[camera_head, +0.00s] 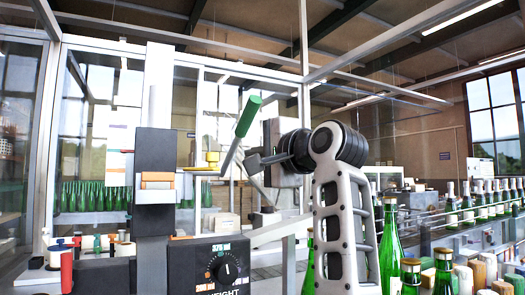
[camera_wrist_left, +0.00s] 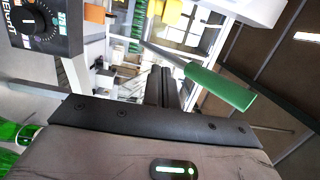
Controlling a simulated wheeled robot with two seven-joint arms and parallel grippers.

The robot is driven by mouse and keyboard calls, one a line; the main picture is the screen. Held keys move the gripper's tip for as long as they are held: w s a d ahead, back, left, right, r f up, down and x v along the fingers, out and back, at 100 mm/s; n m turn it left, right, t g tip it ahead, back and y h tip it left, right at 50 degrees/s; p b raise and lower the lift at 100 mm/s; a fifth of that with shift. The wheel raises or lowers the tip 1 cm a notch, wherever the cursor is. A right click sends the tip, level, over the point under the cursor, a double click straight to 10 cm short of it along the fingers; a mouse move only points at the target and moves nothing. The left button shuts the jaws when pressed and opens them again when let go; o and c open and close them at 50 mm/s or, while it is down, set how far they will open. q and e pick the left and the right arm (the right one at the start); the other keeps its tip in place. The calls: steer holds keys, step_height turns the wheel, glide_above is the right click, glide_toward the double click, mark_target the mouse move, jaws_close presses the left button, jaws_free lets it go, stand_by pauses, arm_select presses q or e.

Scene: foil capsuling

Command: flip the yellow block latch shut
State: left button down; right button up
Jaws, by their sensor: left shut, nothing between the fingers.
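A small yellow block (camera_head: 212,157) sits over a thin yellow plate at the machine, right of the dark column; I take it as the latch. Yellow parts also show at the top of the left wrist view (camera_wrist_left: 172,13). I cannot tell how far the latch is turned. My left gripper (camera_head: 252,163) is shut and empty, to the right of the yellow block and apart from it. Its dark fingers (camera_wrist_left: 163,82) show in the left wrist view. My right gripper is not in view.
A lever with a green handle (camera_head: 248,117) rises close by the left gripper; its handle also shows in the left wrist view (camera_wrist_left: 220,88). A dark column (camera_head: 154,152) and a dial box (camera_head: 208,268) stand left. Green bottles (camera_head: 390,245) stand at the lower right.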

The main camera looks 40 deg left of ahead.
arm_select(q)
steer(key=shift+s+a+p, duration=0.15)
steer(key=shift+s+a, duration=0.25)
steer(key=shift+a, duration=0.4)
steer(key=shift+s+a+p, duration=0.1)
steer(key=shift+s+a, duration=0.3)
steer(key=shift+a, duration=0.35)
steer(key=shift+s+a+p, duration=0.15)
steer(key=shift+s+a, duration=0.25)
steer(key=shift+a, duration=0.4)
